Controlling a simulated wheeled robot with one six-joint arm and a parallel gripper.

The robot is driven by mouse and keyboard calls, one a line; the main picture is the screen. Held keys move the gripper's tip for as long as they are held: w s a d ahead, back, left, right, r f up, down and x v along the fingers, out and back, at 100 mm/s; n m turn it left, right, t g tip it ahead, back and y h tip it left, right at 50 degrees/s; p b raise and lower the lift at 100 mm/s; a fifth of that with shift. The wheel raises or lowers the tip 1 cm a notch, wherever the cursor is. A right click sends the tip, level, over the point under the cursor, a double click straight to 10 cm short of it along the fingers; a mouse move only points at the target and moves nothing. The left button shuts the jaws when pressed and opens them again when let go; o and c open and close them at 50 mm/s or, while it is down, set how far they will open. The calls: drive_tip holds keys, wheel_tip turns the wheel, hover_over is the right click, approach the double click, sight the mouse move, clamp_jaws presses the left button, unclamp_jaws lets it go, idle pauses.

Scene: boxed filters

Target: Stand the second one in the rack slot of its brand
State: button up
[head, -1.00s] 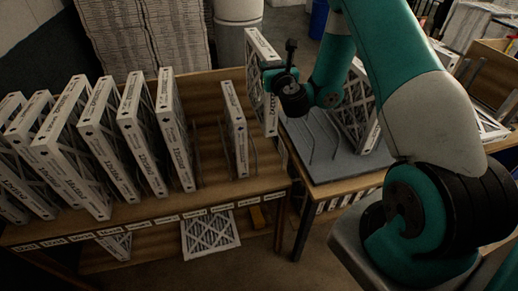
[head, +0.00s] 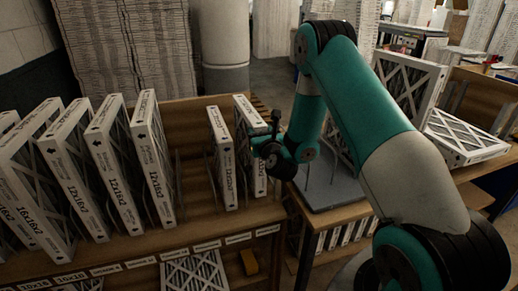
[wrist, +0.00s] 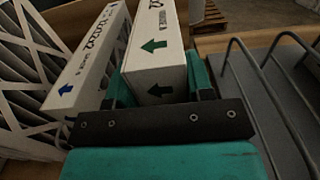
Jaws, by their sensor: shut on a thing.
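My gripper (head: 268,146) is shut on a white boxed filter (head: 250,140) at the right end of the wooden rack (head: 262,214). The held filter is upright, with a green arrow and a black arrow on its edge in the wrist view (wrist: 158,50). Teal fingers grip it from both sides. Just left of it stands another filter (head: 222,160), which shows a blue arrow in the wrist view (wrist: 85,70). The two are close together; I cannot tell if they touch. The held filter's lower end is near the shelf, but contact is unclear.
Several filters (head: 152,160) stand in the rack further left, with a gap and wire dividers (head: 180,185) between. Small labels (head: 205,247) line the rack's front edge. On the right, a grey mat (head: 325,190) with wire dividers (wrist: 275,95) lies on a table.

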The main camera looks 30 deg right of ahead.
drive_tip(key=shift+f, duration=1.55)
drive_tip(key=shift+f+b, duration=0.15)
drive_tip(key=shift+b, duration=0.2)
drive_tip(key=o, duration=1.2)
drive_tip(key=shift+c, duration=0.2)
